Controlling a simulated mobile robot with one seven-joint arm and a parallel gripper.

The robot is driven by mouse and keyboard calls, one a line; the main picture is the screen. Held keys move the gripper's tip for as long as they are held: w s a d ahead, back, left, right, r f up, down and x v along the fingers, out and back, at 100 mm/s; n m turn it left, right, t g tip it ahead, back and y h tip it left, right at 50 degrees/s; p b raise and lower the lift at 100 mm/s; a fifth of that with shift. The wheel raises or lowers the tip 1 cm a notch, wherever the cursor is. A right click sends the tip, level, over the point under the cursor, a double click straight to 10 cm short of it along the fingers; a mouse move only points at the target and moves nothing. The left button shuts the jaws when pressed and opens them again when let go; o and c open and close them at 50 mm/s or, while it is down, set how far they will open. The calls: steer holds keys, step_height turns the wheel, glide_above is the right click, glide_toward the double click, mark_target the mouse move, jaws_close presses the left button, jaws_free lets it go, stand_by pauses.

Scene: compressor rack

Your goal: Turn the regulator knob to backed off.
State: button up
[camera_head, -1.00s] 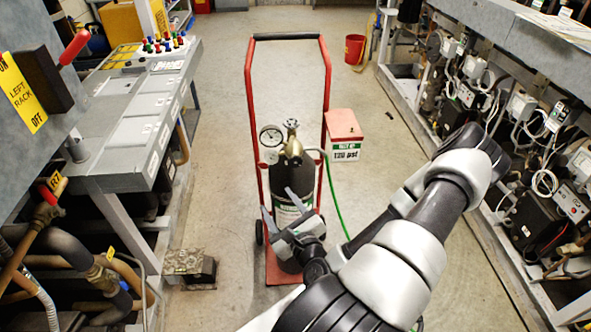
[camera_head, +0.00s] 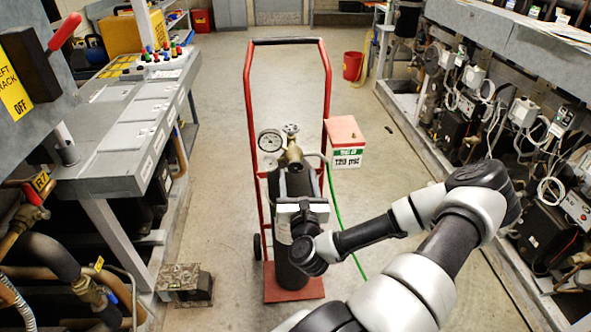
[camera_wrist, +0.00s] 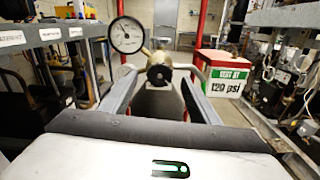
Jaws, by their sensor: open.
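A black gas cylinder (camera_head: 279,225) stands upright on a red hand cart (camera_head: 247,95). A brass regulator (camera_head: 293,153) sits on its top, with a round white gauge (camera_head: 270,140) to its left and a small handwheel (camera_head: 290,128) above. In the wrist view, a dark round knob (camera_wrist: 160,75) faces me below the gauge (camera_wrist: 127,35). My gripper (camera_wrist: 158,84) is open, its two fingers reaching forward on either side of the knob in the picture; contact cannot be told. In the head view, my gripper (camera_head: 302,200) is in front of the cylinder and hides the knob.
A red and white box (camera_head: 344,140) with a "TEST AT 120 psi" sign is at the cart's right, near a green hose (camera_head: 336,205). A grey console bench (camera_head: 135,125) stands left, equipment racks (camera_head: 490,110) right. A metal pedal box (camera_head: 185,284) is on the floor.

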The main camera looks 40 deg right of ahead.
mark_target(296, 168)
steer(key=shift+x, duration=2.75)
steer(key=c, duration=1)
steer(key=shift+c, duration=0.2)
